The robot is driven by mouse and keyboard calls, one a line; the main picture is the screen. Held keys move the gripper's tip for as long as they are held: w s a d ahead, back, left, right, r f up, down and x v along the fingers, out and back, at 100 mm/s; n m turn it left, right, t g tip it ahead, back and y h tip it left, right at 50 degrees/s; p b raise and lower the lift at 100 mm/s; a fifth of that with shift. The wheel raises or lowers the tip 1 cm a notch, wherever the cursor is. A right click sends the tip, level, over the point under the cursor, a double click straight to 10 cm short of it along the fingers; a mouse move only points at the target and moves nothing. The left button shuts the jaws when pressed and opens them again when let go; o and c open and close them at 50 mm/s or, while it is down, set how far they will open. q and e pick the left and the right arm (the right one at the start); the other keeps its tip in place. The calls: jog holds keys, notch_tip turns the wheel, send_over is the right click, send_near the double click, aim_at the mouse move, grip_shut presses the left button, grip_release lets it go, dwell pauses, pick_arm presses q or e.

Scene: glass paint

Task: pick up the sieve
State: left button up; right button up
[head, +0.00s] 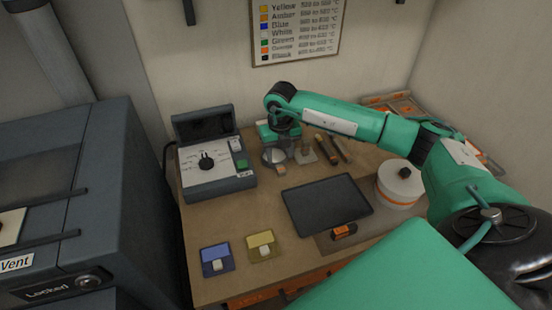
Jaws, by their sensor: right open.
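A small round grey piece with a short tan part (281,169), which looks like the sieve (272,157), is on the table near the back, right of the control box. My right gripper (278,150) reaches in from the right and is over it, pointing down. The gripper is open. It partly hides the round piece, and I cannot tell whether the fingers touch it. My left gripper is not in view.
A control box (218,184) stands to the left, and a dark flat tray (326,204) lies in front. Brushes or tools (328,148) lie just right of the gripper. A white lidded pot (400,184) stands at right. Blue (217,258) and yellow (262,246) trays sit at the front.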

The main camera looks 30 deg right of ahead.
aim_at(281, 168)
jog(key=shift+w+f, duration=0.1)
jog(key=shift+f, duration=0.2)
notch_tip(281, 168, down, 2)
jog(key=shift+d+f+p, duration=0.1)
jog(key=shift+d+p, duration=0.05)
jog(key=shift+p, duration=0.9)
notch_tip(281, 168, down, 2)
jog(key=shift+f+p, duration=0.15)
jog(key=shift+p, duration=0.2)
jog(key=shift+f, duration=0.3)
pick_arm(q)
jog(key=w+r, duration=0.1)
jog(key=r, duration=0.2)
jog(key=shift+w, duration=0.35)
pick_arm(e)
jog(key=shift+c, duration=0.4)
grip_shut()
